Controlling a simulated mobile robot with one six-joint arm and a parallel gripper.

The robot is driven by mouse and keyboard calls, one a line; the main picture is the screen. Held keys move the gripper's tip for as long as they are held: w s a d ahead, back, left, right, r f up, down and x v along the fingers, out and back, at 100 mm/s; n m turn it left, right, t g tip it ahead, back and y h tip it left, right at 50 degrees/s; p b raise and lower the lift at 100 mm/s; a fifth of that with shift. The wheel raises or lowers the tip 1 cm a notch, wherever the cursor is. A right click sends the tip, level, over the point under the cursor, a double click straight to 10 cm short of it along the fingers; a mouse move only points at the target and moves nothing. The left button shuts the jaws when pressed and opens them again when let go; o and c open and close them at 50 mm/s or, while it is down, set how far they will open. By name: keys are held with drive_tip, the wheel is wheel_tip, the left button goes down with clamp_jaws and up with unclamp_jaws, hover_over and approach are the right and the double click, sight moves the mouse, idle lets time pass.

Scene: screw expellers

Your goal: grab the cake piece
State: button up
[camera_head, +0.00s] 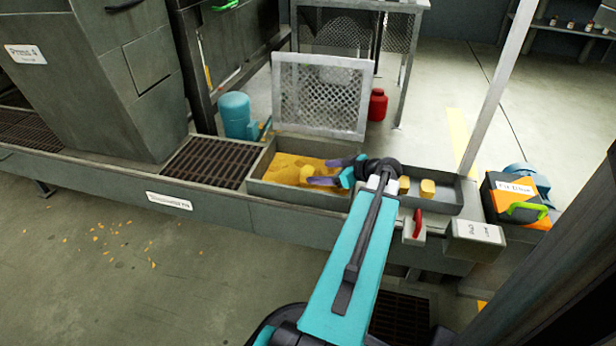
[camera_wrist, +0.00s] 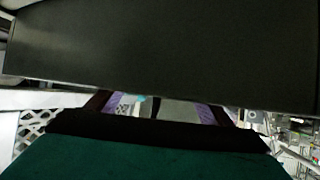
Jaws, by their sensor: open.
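A yellow cake piece (camera_head: 306,175) rests on the crumbly yellow material in the open bin (camera_head: 262,188). My gripper (camera_head: 322,172) reaches into the bin from the right, with its purple fingers apart and empty. The fingertips are just right of this piece; whether they touch it I cannot tell. Two more yellow pieces, one nearer (camera_head: 404,185) and one farther right (camera_head: 428,188), sit in the grey tray (camera_head: 452,208). In the wrist view the purple fingers (camera_wrist: 155,108) stand apart, and no cake piece shows there.
The raised mesh lid (camera_head: 321,95) stands behind the bin. A red lever (camera_head: 417,223) is in front of the tray. An orange and black box (camera_head: 516,200) stands to the right. A dark flat surface (camera_wrist: 160,45) fills the wrist view's upper part.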

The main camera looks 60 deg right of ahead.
sight(307, 172)
drive_tip(key=shift+w+f, duration=0.15)
drive_tip(key=shift+w, duration=0.15)
drive_tip(key=shift+w, duration=0.1)
drive_tip(key=shift+x, duration=2.65)
drive_tip(key=c, duration=1.1)
